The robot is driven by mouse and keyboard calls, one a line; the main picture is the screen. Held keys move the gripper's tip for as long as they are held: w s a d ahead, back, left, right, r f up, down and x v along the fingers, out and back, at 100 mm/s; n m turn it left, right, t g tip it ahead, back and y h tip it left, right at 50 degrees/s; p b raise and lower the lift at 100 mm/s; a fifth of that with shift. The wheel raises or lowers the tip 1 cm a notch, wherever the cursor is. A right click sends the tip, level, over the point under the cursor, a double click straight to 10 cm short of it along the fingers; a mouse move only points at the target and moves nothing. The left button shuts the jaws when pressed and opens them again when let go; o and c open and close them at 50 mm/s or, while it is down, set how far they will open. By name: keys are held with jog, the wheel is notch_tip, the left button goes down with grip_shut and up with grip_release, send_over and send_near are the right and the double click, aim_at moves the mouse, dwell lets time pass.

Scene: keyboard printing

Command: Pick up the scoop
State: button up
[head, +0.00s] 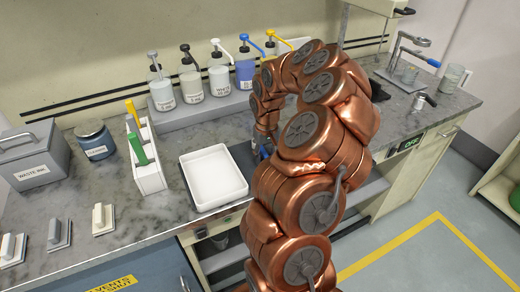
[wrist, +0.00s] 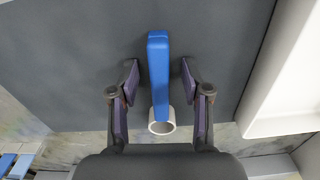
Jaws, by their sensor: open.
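The scoop's blue handle (wrist: 158,75) stands out in the middle of the wrist view, with a white round cup (wrist: 161,122) at its lower end. My gripper (wrist: 157,85) is open, with one dark finger on each side of the handle. A gap shows between each finger and the handle, so I see no contact. In the head view, my copper arm hides the scoop and the gripper almost wholly, so I cannot tell the height of the fingers there.
A white holder (head: 149,178) with yellow and green handles stands farther left. Pump bottles (head: 191,82) line the back.

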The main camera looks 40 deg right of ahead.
grip_shut()
dwell(0.3)
jog(key=shift+r+b, duration=0.55)
jog(key=shift+r, duration=0.2)
jog(key=shift+s+d+r+b, duration=0.1)
jog(key=shift+s+r+b, duration=0.15)
jog(key=shift+r, duration=0.25)
jog(key=shift+s+r+b, duration=0.1)
jog(key=shift+r+b, duration=0.15)
jog(key=shift+r, duration=0.25)
jog(key=s+d+r+b, duration=0.1)
jog(key=s+b, duration=0.4)
jog(key=s, duration=1)
jog(key=shift+d+r, duration=0.25)
jog(key=shift+d, duration=0.25)
jog(key=shift+s, duration=0.1)
